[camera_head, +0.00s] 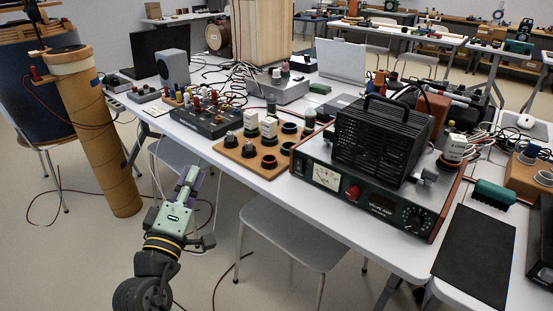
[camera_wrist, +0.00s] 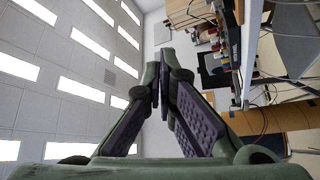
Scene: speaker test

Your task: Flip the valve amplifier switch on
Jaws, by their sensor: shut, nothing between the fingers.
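The valve amplifier (camera_head: 383,212) stands near the table's front edge in the head view. It has a dark front panel with a lit meter, a red knob or button (camera_head: 353,191) and a dark dial (camera_head: 413,216). A black ventilated box with a handle sits on top of it. Which control is the switch, and how it is set, is too small to tell. My gripper (camera_head: 191,175) is in front of the table, left of the amplifier and well apart from it. In the wrist view, my gripper (camera_wrist: 157,75) is shut and empty, its purple pads meeting at the tips.
A wooden board with sockets (camera_head: 239,160) and a black mixer-like box (camera_head: 208,122) lie left of the amplifier. A chair (camera_head: 292,232) stands below the table edge. A tall cardboard tube (camera_head: 108,155) stands at left. A black mat (camera_head: 477,255) lies right of the amplifier.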

